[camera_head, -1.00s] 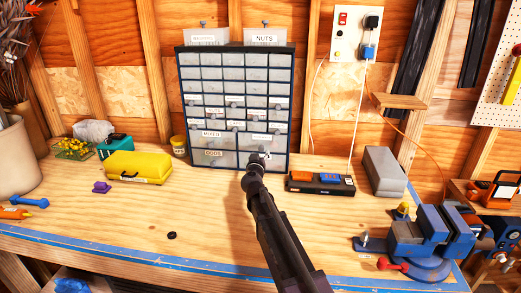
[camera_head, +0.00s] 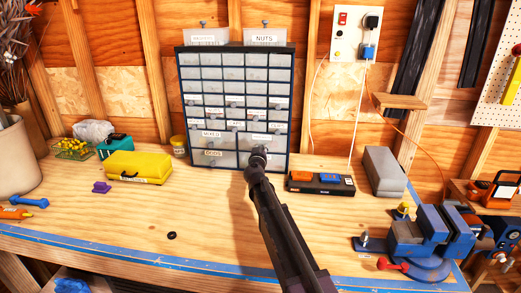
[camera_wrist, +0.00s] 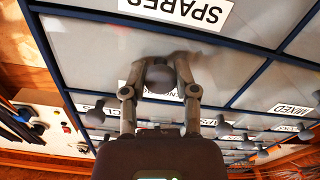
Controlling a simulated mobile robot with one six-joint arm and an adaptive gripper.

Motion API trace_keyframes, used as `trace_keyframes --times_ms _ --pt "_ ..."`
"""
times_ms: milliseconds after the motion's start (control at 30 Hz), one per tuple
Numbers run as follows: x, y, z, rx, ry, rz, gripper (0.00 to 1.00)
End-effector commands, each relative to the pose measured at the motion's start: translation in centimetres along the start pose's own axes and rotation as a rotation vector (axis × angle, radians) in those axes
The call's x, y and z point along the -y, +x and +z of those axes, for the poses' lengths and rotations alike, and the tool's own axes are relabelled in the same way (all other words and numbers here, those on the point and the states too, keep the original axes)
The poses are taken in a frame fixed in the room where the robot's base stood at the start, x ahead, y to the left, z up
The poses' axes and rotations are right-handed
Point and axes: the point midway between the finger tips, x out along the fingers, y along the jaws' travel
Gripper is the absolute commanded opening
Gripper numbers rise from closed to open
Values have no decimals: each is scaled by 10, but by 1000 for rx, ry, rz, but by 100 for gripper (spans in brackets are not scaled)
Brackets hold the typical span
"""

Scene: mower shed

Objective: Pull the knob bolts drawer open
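The drawer cabinet (camera_head: 183,165) stands on the bench against the wall. My gripper (camera_head: 258,157) is at the lower right large drawers and hides part of them. In the wrist view, which shows the labels upside down, my gripper (camera_wrist: 160,68) has its fingers on both sides of a round grey drawer knob (camera_wrist: 160,76) and looks shut on it. That drawer's white label (camera_wrist: 150,92) is mostly covered by the fingers, so I cannot read it. The drawer below it carries a SPARES label (camera_wrist: 180,10). No drawer visibly stands out from the cabinet.
A black tray with blue parts (camera_head: 320,183) sits just right of the cabinet, beside a grey block (camera_head: 384,172). A yellow case (camera_head: 139,167) is at left, a blue vise (camera_head: 425,235) at right. A black ring (camera_head: 172,236) lies on mostly clear bench in front.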

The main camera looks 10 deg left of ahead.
Motion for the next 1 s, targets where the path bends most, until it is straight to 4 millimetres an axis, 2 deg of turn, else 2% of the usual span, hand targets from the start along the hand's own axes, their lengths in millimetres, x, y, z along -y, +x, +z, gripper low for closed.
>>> trace_keyframes --times_ms 33,67,367,467,900,1000 --pt "0 0 0 0 0 2 8" --pt "0 0 0 0 0 2 0" --pt "-1 -7 0 0 -1 3 0" --pt "-2 -20 0 0 -1 3 0" --pt "-2 -100 0 0 0 2 0" --pt "-2 -111 0 0 0 3 0"
